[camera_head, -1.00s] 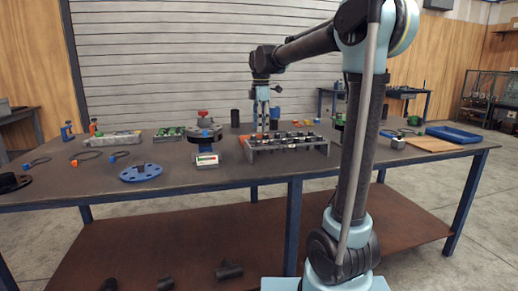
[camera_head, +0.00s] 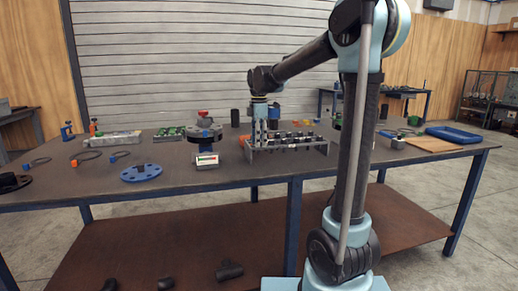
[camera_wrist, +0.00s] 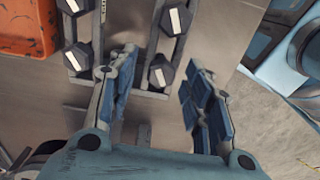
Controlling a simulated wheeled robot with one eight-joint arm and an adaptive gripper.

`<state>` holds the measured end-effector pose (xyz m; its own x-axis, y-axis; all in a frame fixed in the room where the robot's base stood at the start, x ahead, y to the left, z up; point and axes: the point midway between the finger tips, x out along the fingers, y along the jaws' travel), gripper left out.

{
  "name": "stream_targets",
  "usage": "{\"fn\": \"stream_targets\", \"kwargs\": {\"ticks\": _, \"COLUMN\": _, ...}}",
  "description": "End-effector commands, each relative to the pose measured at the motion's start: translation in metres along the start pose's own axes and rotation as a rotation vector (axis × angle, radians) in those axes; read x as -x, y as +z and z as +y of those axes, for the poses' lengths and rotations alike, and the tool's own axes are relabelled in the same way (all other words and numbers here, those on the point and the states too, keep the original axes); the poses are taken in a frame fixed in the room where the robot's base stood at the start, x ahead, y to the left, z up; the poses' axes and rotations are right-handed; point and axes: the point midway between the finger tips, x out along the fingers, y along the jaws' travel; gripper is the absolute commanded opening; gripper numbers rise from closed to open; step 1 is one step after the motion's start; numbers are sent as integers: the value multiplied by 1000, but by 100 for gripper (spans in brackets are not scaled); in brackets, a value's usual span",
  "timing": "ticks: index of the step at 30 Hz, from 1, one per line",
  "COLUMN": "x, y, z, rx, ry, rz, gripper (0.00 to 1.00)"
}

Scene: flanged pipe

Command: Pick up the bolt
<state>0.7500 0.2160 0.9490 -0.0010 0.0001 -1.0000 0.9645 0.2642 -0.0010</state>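Several bolts with dark hex heads and white marks stand in a grey rack (camera_head: 290,145) on the table. In the wrist view, one bolt (camera_wrist: 160,72) shows in the gap between my fingertips, nearer the left finger. Other bolts show farther up, one at the upper right (camera_wrist: 175,20) and one at the left (camera_wrist: 78,57). My gripper (camera_wrist: 157,72) is open and empty, pointing down. In the head view my gripper (camera_head: 262,135) is at the left part of the rack; its fingertips are partly hidden. I cannot tell whether a finger touches the bolt.
An orange box-like thing (camera_wrist: 25,25) is at the upper left of the wrist view. A blue stand with a flange (camera_head: 205,140) is left of the rack. A blue disc (camera_head: 141,173) lies at the front left. A blue tray (camera_head: 453,134) lies at the right.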

Motion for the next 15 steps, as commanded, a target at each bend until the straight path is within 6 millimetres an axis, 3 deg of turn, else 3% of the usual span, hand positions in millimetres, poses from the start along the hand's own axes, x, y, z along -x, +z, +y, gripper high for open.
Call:
{"fn": "stream_targets", "kwargs": {"ticks": 1, "x": 0, "y": 0, "z": 0, "rx": 0, "ry": 0, "rz": 0, "gripper": 31}}
{"fn": "stream_targets", "kwargs": {"ticks": 5, "x": 0, "y": 0, "z": 0, "rx": 0, "ry": 0, "rz": 0, "gripper": 1}}
{"fn": "stream_targets", "kwargs": {"ticks": 15, "x": 1, "y": 0, "z": 0, "rx": 0, "ry": 0, "rz": 0, "gripper": 0}}
